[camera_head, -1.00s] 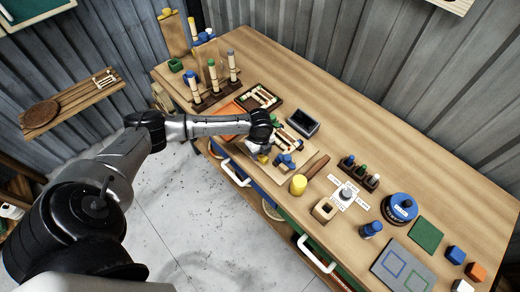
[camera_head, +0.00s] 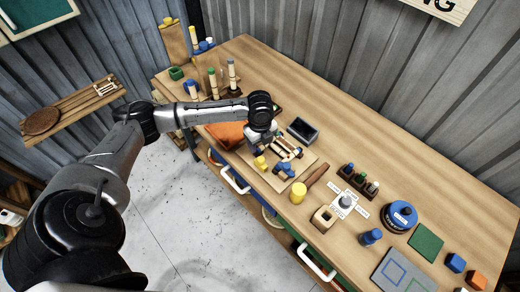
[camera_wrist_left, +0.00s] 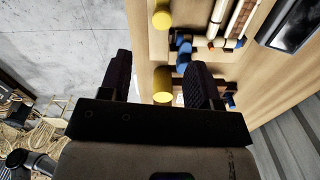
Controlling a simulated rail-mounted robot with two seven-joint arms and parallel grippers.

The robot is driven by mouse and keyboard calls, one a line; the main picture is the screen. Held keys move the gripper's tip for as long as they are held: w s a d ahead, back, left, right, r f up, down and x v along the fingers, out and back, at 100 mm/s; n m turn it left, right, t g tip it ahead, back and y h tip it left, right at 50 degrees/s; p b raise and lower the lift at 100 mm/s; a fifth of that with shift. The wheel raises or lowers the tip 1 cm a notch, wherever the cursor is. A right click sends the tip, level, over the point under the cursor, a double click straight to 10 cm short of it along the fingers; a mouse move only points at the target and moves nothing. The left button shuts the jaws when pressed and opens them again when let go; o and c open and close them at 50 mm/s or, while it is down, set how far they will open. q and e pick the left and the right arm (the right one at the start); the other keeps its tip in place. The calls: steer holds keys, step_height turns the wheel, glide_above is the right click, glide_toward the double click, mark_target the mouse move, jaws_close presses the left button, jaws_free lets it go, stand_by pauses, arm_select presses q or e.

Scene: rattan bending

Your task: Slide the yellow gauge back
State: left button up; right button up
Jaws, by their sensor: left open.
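A small yellow piece (camera_head: 260,162), which looks like the yellow gauge, stands on the wooden board (camera_head: 282,187) near its front left edge. My left gripper (camera_head: 259,148) is just behind and above it, pointing down. In the left wrist view the gripper (camera_wrist_left: 160,80) is open, and the yellow piece (camera_wrist_left: 162,90) shows between its two dark fingers. I see no contact with the fingers. Blue pieces (camera_head: 285,168) sit to its right on the board. The lower part of the yellow piece is hidden in the wrist view. My right gripper is not in view.
A separate yellow cylinder (camera_head: 298,193) stands near the table's front edge. Beside the board are a brown wooden handle (camera_head: 317,175) and a dark tray (camera_head: 302,130).

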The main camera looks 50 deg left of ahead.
arm_select(q)
steer(key=shift+r, duration=1.65)
